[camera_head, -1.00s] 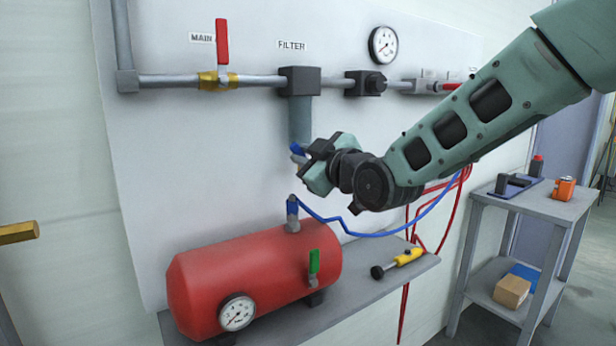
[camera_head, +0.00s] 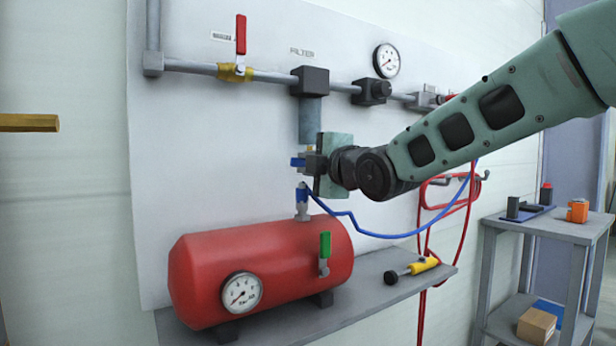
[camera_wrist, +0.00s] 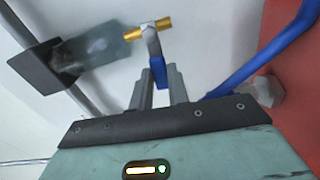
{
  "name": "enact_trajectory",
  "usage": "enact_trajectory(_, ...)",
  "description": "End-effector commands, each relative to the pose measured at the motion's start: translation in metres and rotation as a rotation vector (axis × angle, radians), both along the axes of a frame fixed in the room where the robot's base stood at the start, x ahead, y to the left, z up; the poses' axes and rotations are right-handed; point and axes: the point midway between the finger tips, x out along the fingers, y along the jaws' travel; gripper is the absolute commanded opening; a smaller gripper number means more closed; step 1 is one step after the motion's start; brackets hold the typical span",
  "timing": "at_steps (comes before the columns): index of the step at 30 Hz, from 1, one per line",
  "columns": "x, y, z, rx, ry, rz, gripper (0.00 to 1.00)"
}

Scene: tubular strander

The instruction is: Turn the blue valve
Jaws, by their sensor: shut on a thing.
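The blue valve (camera_head: 297,162) sits under the grey filter bowl (camera_head: 311,120) in the head view, partly hidden by my gripper (camera_head: 309,164). In the wrist view, the blue valve's lever (camera_wrist: 158,72) is between my two fingers and its brass body (camera_wrist: 148,29) shows beyond the tips. My gripper (camera_wrist: 159,86) is shut on the blue lever. The far side of the valve and the exact lever angle are hard to make out in the head view.
A red-handled main valve (camera_head: 241,35) is upper left. A shelf (camera_head: 375,285) holds a yellow tool (camera_head: 420,267). A grey cart (camera_head: 545,225) stands at right.

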Motion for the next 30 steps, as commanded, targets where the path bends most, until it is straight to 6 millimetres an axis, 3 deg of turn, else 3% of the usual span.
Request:
enact_trajectory(23, 0.001, -0.0015, -0.0056, -0.082, -0.05, -0.002, 0.0)
enact_trajectory(24, 0.001, -0.0015, -0.0056, -0.082, -0.05, -0.002, 0.28)
enact_trajectory(25, 0.001, -0.0015, -0.0056, -0.082, -0.05, -0.002, 0.36)
enact_trajectory(30, 0.0008, -0.0012, -0.0049, -0.08, -0.051, -0.001, 0.39)
